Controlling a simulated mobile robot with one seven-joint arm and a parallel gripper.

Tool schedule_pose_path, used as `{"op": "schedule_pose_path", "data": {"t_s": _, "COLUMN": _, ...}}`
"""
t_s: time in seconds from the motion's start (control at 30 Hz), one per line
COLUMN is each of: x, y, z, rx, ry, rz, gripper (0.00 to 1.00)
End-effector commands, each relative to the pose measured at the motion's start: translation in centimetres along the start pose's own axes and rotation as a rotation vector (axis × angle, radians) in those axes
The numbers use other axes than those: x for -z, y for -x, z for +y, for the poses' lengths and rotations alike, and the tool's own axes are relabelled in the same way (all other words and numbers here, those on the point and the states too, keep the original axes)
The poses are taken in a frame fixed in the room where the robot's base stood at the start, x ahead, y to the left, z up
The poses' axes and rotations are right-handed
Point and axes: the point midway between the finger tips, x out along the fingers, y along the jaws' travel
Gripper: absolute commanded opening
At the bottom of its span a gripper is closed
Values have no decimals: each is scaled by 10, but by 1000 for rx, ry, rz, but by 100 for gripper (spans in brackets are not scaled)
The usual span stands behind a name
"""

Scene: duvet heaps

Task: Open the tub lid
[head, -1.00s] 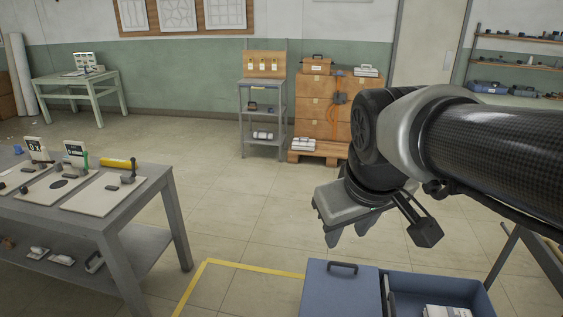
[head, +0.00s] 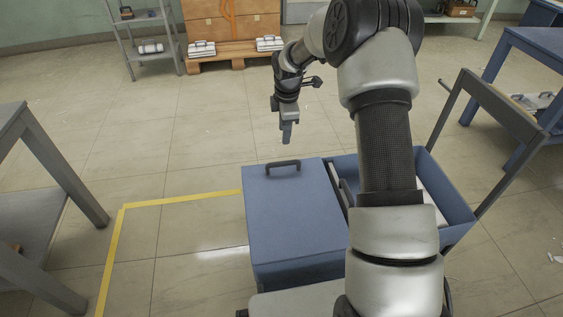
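The blue tub (head: 300,270) stands low in front of me. A flat blue lid (head: 290,205) lies over its left part. A dark bar handle (head: 283,163) stands up near the lid's far edge. My gripper (head: 287,140) hangs with its fingers down, just above or beyond the handle in the picture and apart from it. I see the fingers nearly edge-on, so the gap between them does not show. Nothing shows held in them.
An open blue compartment (head: 458,222) with white contents lies right of the lid, partly hidden by my arm. A dark push bar (head: 490,105) rises behind it. Grey table legs (head: 65,165) stand left, a blue table (head: 535,50) right. Yellow tape (head: 165,200) marks the floor.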

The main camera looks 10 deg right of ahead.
Motion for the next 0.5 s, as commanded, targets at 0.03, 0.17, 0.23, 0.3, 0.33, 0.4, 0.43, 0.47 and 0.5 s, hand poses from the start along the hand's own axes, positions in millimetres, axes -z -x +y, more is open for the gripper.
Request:
{"op": "schedule_pose_path", "data": {"t_s": 0.03, "x": 0, "y": -6, "z": 0, "rx": 1, "ry": 3, "rz": 1, "gripper": 36}}
{"op": "schedule_pose_path", "data": {"t_s": 0.17, "x": 0, "y": -26, "z": -1, "rx": 3, "ry": 3, "rz": 1, "gripper": 36}}
{"op": "schedule_pose_path", "data": {"t_s": 0.23, "x": 0, "y": -40, "z": -2, "rx": 4, "ry": 2, "rz": 1, "gripper": 36}}
{"op": "schedule_pose_path", "data": {"t_s": 0.3, "x": 0, "y": -56, "z": -1, "rx": 3, "ry": 1, "rz": 1, "gripper": 36}}
{"op": "schedule_pose_path", "data": {"t_s": 0.33, "x": 0, "y": -63, "z": -2, "rx": 3, "ry": 1, "rz": 1, "gripper": 36}}
{"op": "schedule_pose_path", "data": {"t_s": 0.4, "x": 0, "y": -78, "z": -2, "rx": 4, "ry": 1, "rz": 1, "gripper": 36}}
{"op": "schedule_pose_path", "data": {"t_s": 0.43, "x": 0, "y": -85, "z": -2, "rx": 4, "ry": 1, "rz": 1, "gripper": 36}}
{"op": "schedule_pose_path", "data": {"t_s": 0.47, "x": 1, "y": -91, "z": -2, "rx": 3, "ry": 1, "rz": 1, "gripper": 36}}
{"op": "schedule_pose_path", "data": {"t_s": 0.5, "x": 1, "y": -100, "z": -2, "rx": 3, "ry": 1, "rz": 1, "gripper": 36}}
